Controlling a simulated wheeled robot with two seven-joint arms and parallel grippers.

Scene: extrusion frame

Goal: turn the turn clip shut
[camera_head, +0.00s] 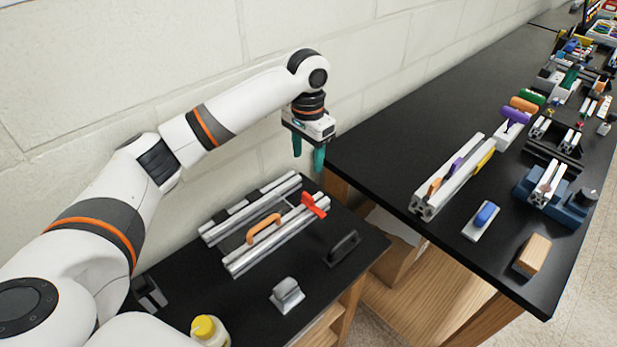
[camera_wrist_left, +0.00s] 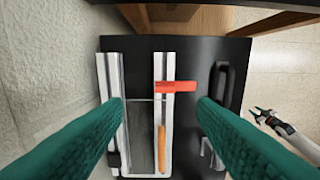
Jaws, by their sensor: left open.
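The red turn clip (camera_head: 314,205) sits near the far end of the near rail of the extrusion frame (camera_head: 240,262). In the left wrist view the clip (camera_wrist_left: 176,87) lies crosswise over that rail (camera_wrist_left: 162,66), its free end sticking out to the right. My left gripper (camera_head: 308,158) is open and empty, above the frame's far end. In the left wrist view its green fingers (camera_wrist_left: 160,105) straddle the clip from above, apart from it. A small dark-jawed tool, seemingly my right gripper (camera_wrist_left: 262,115), shows over the floor at lower right, too small to read.
An orange handle (camera_head: 264,228) stands on the same rail. A black handle (camera_head: 342,248), a grey block (camera_head: 287,294) and a yellow-capped bottle (camera_head: 208,329) stand on the near bench. The wall (camera_head: 180,60) runs close behind. A higher black bench (camera_head: 375,165) with several parts is at right.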

